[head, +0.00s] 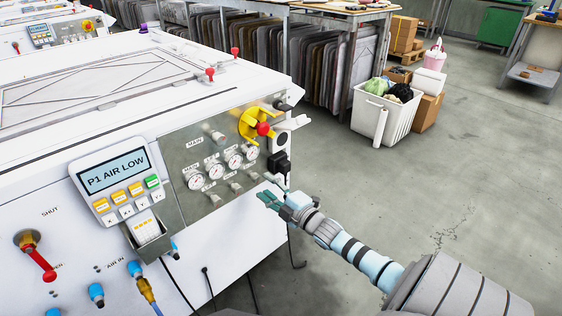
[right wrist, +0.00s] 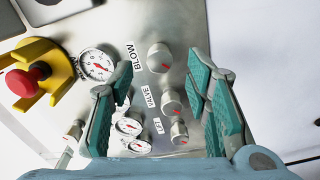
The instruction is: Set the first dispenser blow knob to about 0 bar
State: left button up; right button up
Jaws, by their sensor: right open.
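The blow knob (right wrist: 159,57) is a round grey knob with a red mark, beside the BLOW label (right wrist: 133,56) in the right wrist view. A white gauge with a red needle (right wrist: 97,65) is on the label's other side. My right gripper (right wrist: 160,72) is open and empty; the knob shows between its teal fingertips, apart from them. In the head view my right gripper (head: 271,199) is in front of the lower right of the grey panel (head: 180,157). The dispenser number is not readable. My left gripper is not in view.
A red emergency button (right wrist: 27,82) with a yellow guard is near the gauge. A display (head: 116,173) reads "P1 AIR LOW". A black plug (head: 279,163) is near my right gripper.

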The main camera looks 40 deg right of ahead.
jog(key=s, duration=0.7)
jog(key=shift+a, duration=0.1)
